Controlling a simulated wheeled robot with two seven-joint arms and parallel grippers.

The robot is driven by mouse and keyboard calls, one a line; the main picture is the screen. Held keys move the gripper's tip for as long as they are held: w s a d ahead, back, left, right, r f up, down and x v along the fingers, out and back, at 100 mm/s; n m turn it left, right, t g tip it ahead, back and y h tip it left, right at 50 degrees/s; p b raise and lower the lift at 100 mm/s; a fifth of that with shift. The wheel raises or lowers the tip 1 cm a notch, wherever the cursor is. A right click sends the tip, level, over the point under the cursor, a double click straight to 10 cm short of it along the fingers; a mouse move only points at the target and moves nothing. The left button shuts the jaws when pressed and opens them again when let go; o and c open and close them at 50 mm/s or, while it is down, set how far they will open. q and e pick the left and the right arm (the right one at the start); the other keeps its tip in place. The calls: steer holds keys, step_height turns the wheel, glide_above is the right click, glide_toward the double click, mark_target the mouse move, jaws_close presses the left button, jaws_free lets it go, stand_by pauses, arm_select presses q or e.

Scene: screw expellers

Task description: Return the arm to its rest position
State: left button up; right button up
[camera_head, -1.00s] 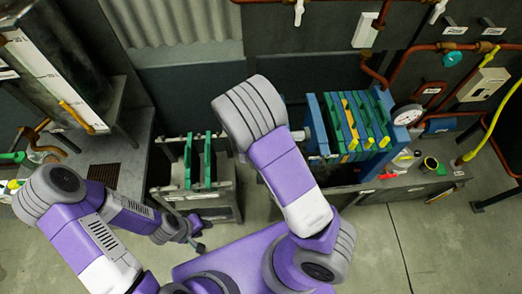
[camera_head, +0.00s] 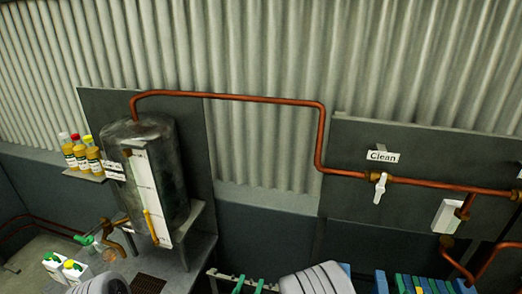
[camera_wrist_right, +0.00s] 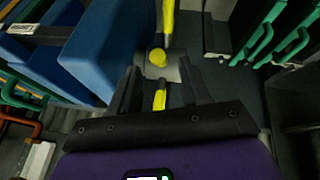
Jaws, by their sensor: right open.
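In the right wrist view, my right gripper (camera_wrist_right: 158,72) is open, its two dark fingers spread apart. Yellow parts (camera_wrist_right: 158,56) show between and beyond the fingers; I cannot tell what they belong to, and no grip on them shows. In the head view, only a grey rounded part of my right arm (camera_head: 318,279) shows at the bottom middle. A grey part of my left arm (camera_head: 102,284) shows at the bottom left. Neither gripper is in the head view, and my left gripper is in no current view.
Blue plates (camera_wrist_right: 105,50) stand close on the left in the wrist view, and green handles (camera_wrist_right: 270,40) on the right. The head view shows a metal tank (camera_head: 165,180), bottles on a shelf (camera_head: 82,155), a copper pipe (camera_head: 230,97) and a "Clean" valve (camera_head: 380,187).

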steer(key=s+a+f+g+y, duration=0.1)
steer(key=s+f+g+y, duration=0.15)
steer(key=s+f, duration=0.5)
steer(key=s+a+f+m+g+y, duration=0.1)
steer(key=s+a+f+y, duration=0.2)
steer(key=s+a+y, duration=0.3)
step_height(320, 180, down, 19)
steer(key=a+h+b, duration=0.1)
steer(key=b, duration=1.7)
steer(key=shift+w+a+r, duration=0.15)
steer(key=shift+w+a, duration=0.05)
steer(key=shift+a, duration=0.05)
steer(key=shift+c, duration=0.4)
steer(key=shift+a+g, duration=0.1)
steer(key=shift+g, duration=0.15)
